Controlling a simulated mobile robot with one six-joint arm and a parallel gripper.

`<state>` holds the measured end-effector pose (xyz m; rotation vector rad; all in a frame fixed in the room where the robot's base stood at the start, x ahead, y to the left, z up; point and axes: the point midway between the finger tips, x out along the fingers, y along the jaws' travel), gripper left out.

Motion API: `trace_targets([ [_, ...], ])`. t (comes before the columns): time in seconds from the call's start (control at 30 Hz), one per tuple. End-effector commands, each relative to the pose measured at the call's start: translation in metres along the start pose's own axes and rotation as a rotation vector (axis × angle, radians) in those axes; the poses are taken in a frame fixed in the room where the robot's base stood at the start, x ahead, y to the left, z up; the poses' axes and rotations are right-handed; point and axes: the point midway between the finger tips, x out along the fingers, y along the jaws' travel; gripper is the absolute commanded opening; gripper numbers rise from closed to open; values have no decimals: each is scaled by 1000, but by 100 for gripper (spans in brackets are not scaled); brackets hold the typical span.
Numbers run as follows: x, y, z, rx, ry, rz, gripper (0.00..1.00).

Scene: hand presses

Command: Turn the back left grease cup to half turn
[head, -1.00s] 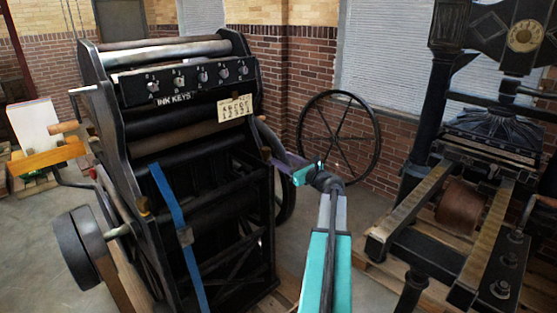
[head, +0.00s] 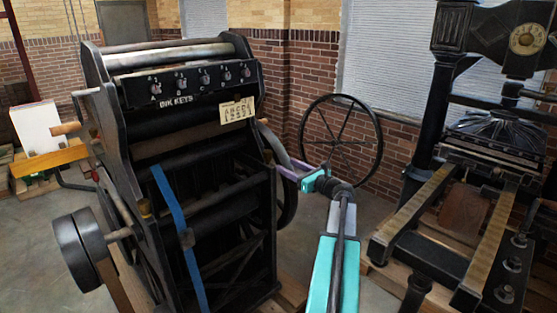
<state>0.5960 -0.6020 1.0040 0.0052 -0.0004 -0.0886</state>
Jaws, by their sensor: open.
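The black press (head: 205,150) on the left has a row of ink keys near its top. A small brass-coloured fitting (head: 145,208) sits on its left side frame, and a small red piece (head: 96,175) is farther back. I cannot tell whether either is a grease cup; the back left one is not clearly identifiable. My gripper (head: 286,172), at the end of my teal arm, points left at the press's right side. It is seen small and from behind, with its fingertips partly hidden, and no held object shows.
A large spoked wheel (head: 341,143) stands behind my arm, against the brick wall. A second black press (head: 430,225) with rails and several small knobs stands at the right. Bare floor lies between the presses.

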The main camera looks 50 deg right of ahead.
Motion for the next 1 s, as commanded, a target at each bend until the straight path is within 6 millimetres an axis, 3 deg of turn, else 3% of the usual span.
trace_targets([
  [0.17,13,0,2,36,3,103,50],
  [0.43,19,-20,-4,49,9,234,50],
  [0.77,11,-54,-4,9,7,271,50],
  [1.0,2,-60,-5,-6,1,256,50],
])
